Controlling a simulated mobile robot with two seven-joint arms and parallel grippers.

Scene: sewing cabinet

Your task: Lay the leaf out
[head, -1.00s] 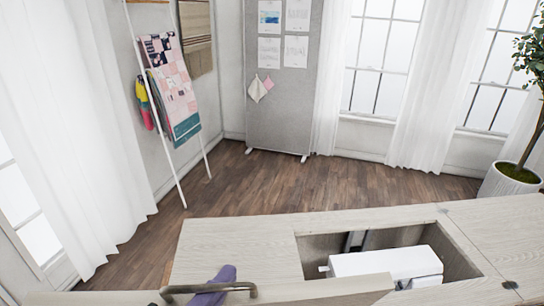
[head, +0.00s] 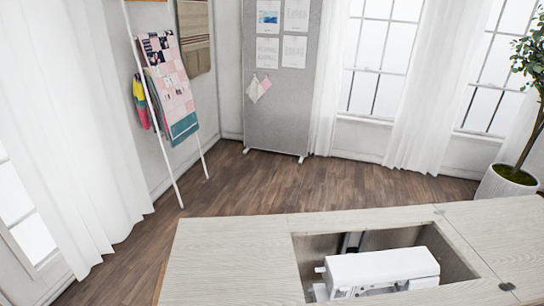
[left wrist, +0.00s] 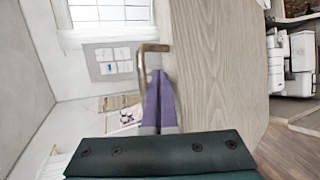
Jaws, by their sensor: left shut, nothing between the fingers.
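The leaf (left wrist: 215,60) is a pale wood-grain panel in the left wrist view. A bent metal handle (left wrist: 141,70) stands off its left side. My left gripper (left wrist: 158,76) has purple fingers, shut with nothing pinched between them. They lie between the handle's bar and the leaf; whether they touch either is unclear. In the head view the cabinet top (head: 230,255) has a rectangular opening with a white sewing machine (head: 380,268) inside. The leaf, handle and left gripper are outside the head view, below its bottom edge. My right gripper is in neither view.
Metal hinges (head: 507,287) sit on the seam at the cabinet's right. A potted plant (head: 510,180) stands at the back right. A ladder rack with quilts (head: 172,85) leans at the left wall. The wooden floor (head: 290,185) behind the cabinet is clear.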

